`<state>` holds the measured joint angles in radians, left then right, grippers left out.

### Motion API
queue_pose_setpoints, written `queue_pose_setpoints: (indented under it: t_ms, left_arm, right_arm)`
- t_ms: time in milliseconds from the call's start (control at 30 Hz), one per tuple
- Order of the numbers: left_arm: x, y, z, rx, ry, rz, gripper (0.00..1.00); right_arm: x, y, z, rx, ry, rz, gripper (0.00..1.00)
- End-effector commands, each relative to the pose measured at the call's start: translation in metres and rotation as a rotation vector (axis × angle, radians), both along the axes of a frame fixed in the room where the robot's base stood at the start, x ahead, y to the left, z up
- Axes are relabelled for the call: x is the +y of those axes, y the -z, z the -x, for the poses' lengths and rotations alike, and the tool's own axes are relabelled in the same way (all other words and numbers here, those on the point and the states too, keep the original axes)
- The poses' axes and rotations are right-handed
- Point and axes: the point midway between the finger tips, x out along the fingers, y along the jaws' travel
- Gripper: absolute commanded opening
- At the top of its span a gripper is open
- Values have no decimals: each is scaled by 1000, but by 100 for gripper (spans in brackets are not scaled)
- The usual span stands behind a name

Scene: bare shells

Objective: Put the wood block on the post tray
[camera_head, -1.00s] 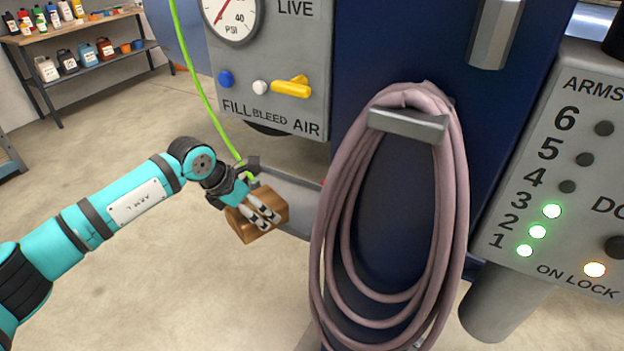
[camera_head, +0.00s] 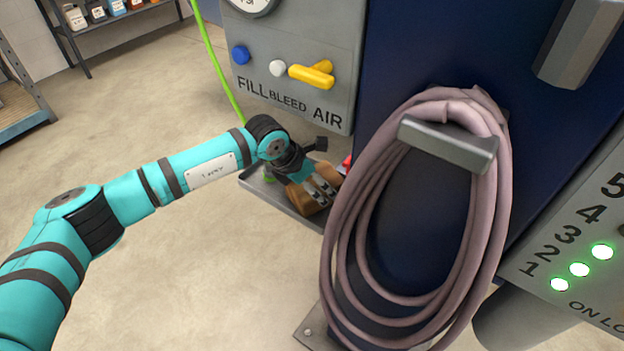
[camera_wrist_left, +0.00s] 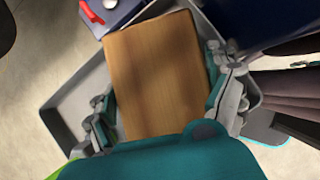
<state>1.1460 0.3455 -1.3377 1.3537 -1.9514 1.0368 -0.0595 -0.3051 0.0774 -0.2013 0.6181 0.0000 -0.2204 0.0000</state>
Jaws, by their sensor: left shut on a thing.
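The wood block (camera_head: 306,201) is brown and partly covered by my left gripper (camera_head: 318,188) in the head view. In the left wrist view the block (camera_wrist_left: 157,75) fills the middle, with a gripper finger on each side, shut on it. The post tray (camera_head: 272,194) is a shallow grey tray with a raised rim, fixed low beside the blue post. In the left wrist view the tray (camera_wrist_left: 72,108) lies under the block. I cannot tell whether the block touches the tray floor. My right gripper is not in view.
A coiled mauve hose (camera_head: 345,235) hangs on a grey bracket (camera_head: 447,142) right of the tray. A grey panel (camera_head: 300,45) with a yellow lever (camera_head: 311,74) stands above it. A red-handled part (camera_wrist_left: 92,12) sits by the tray. Open floor lies front left.

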Motion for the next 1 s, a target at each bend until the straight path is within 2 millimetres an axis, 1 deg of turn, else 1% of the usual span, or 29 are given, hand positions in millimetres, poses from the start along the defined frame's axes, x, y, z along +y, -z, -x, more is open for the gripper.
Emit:
queue_pose_setpoints:
  t_ms: [100, 133, 200, 533, 667, 867, 900, 1000]
  left_arm:
    - [1, 1, 0, 1, -1, -1, 33]
    - [1, 2, 1, 4, 0, -4, 92]
    - [1, 2, 1, 4, 0, -4, 100]
    - [2, 0, 1, 2, 0, -3, 100]
    - [7, -10, 3, -1, 0, -2, 100]
    - [26, -43, 14, -3, 0, -3, 100]
    - [37, -37, 21, 3, -2, -4, 100]
    - [59, -38, 34, 1, -3, -4, 100]
  right_arm:
    - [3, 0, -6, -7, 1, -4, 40]
    - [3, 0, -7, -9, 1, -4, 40]
    - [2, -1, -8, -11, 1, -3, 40]
    - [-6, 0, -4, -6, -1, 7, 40]
    - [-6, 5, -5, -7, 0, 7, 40]
    - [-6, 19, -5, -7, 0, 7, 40]
    - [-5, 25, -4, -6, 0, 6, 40]
    - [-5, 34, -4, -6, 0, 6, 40]
